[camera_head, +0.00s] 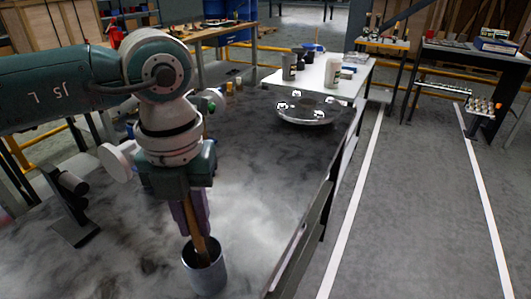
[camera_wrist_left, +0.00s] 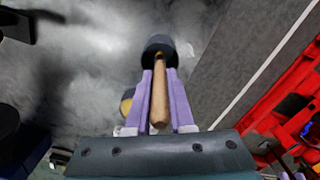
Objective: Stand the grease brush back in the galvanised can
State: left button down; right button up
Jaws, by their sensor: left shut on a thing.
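The galvanised can (camera_head: 206,275) stands upright on the grey, mottled table near the front edge of the head view. My left gripper (camera_head: 201,232) points down just above it, its purple fingers shut on the wooden handle of the grease brush (camera_head: 204,249). The handle tilts slightly, and its lower part passes into the can's mouth. The brush head is hidden, and I cannot tell whether it touches the bottom. In the left wrist view the handle (camera_wrist_left: 159,95) lies between the fingers, with the dark can (camera_wrist_left: 160,43) beyond. My right gripper is not in view.
A round flange plate (camera_head: 305,110) lies at the table's far end. A black stand (camera_head: 75,225) is on the left. The table (camera_head: 125,265) around the can is clear, with its right edge close by. A white table (camera_head: 320,78) with containers stands behind.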

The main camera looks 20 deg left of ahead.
pick_arm(q)
jog(key=c, duration=0.7)
grip_release()
jog(key=shift+r, duration=0.15)
notch_tip(320, 180, up, 10)
jog(key=shift+f, duration=0.15)
dwell(0.4)
